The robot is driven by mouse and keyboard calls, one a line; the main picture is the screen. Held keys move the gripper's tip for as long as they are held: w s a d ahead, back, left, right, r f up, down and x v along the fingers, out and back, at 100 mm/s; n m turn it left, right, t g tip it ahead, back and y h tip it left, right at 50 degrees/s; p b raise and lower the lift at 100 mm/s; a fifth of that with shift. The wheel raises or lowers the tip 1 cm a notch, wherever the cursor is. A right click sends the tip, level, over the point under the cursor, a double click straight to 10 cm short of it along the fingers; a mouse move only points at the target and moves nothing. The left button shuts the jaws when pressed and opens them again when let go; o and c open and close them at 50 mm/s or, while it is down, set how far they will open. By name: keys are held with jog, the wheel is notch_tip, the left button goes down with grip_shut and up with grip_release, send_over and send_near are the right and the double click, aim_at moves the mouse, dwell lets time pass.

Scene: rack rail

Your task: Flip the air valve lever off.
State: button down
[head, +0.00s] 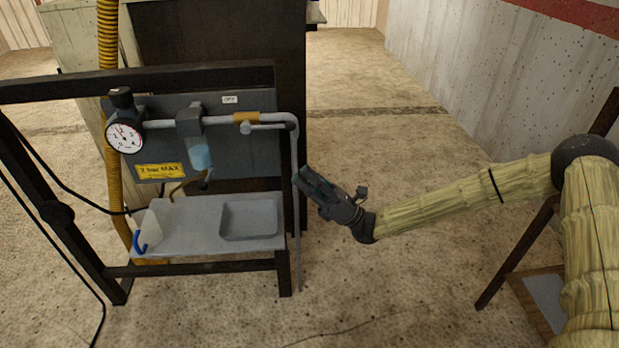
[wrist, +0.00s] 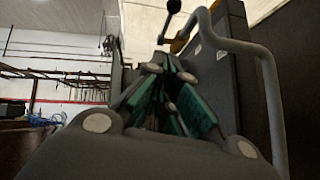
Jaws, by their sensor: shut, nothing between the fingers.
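The air valve is a yellow-orange body (head: 246,117) on the grey pipe in the head view. Its lever (head: 268,127) is a thin light bar lying roughly along the pipe, just below it. In the wrist view, a dark-knobbed stalk (wrist: 167,22), apparently this lever, stands above the fingers. My gripper (head: 303,180) is to the right of and below the lever, apart from it, just right of the pipe's downward run. Its green-padded fingers (wrist: 168,85) are shut and empty.
The grey pipe (head: 297,210) runs down the frame's right side. A label (head: 230,100), gauge (head: 124,136), filter bowl (head: 200,155) and yellow sign (head: 161,171) are on the panel. A shelf (head: 190,236) carries a tray (head: 249,236). Floor right of the frame is open.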

aim_at(269, 127)
jog(key=w+a+r, duration=0.1)
jog(key=a+r, duration=0.3)
jog(key=r, duration=0.4)
jog(key=shift+w+a+r, duration=0.3)
jog(key=shift+w+a, duration=0.05)
